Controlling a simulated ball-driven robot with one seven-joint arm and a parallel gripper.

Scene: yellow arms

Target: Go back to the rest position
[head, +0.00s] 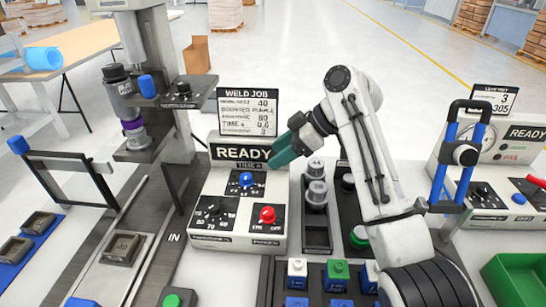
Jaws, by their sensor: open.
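My gripper (287,152), with teal fingers, is raised in front of the weld control box (208,236), near the right end of its READY display (239,153). It is open, and I see nothing held in it. My white arm comes from the lower right, bends at a high elbow and points left. It hides part of the dark trays behind it. I cannot tell whether the fingertips touch the box.
A press (150,60) with a grey and purple head stands left. The box has blue, black and red knobs, with a WELD JOB sign (248,112) behind. A dark tray (316,240) holds grey cylinders. A leak tester (490,205) and green bin (515,275) are right.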

